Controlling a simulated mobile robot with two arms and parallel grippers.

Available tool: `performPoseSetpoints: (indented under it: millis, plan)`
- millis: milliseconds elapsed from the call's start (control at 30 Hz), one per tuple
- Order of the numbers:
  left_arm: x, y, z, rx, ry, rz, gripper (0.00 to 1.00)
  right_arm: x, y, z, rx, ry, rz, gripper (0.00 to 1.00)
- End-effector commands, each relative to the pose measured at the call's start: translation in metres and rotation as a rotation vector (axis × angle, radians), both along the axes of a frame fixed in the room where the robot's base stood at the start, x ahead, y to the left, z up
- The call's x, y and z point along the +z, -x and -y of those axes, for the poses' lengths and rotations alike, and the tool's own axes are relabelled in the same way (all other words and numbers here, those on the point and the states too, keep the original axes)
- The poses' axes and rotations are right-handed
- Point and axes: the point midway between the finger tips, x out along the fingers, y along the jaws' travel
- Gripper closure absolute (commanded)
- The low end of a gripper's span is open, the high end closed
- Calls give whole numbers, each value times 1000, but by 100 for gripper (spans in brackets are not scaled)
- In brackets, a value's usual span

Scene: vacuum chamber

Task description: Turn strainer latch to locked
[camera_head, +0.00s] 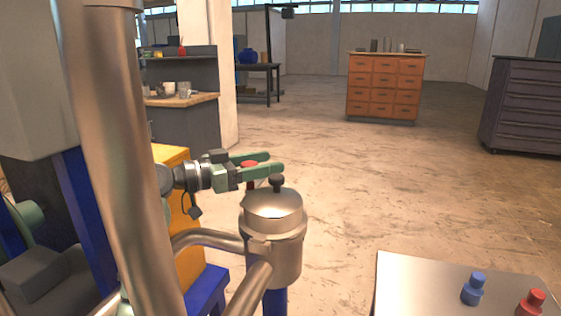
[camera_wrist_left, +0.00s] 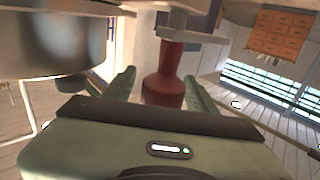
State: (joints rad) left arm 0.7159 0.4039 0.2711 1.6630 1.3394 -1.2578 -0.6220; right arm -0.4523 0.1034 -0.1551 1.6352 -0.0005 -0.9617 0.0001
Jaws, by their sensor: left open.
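The strainer (camera_head: 274,235) is a metal cylinder on metal pipes, with a domed lid (camera_head: 273,205) and a dark knob (camera_head: 277,183) on top. A red latch handle (camera_head: 250,164) shows partly behind my left gripper (camera_head: 274,162), at the far left side of the lid. My left gripper is open, its green fingers pointing right, level with the top of the strainer. In the left wrist view the red handle (camera_wrist_left: 164,88) stands between the two spread fingers (camera_wrist_left: 158,78). I cannot tell whether either finger touches it. My right gripper is out of view.
A thick metal pipe (camera_head: 115,150) rises close at the left. A metal table (camera_head: 420,285) at the lower right holds a blue piece (camera_head: 473,290) and a red piece (camera_head: 530,304). Open floor lies beyond the strainer, with an orange drawer cabinet (camera_head: 385,88) far back.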

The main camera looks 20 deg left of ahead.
Motion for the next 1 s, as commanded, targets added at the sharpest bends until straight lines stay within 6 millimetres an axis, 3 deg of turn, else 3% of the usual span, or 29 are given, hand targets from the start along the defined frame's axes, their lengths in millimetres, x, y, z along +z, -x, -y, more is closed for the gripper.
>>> performPoseSetpoints:
  millis: [267,467,1000]
  plan:
    - [0,0,-1,1,0,0,46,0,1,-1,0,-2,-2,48]
    - [0,0,-1,1,0,0,100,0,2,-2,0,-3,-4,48]
    - [0,0,-1,1,1,1,100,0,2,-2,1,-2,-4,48]
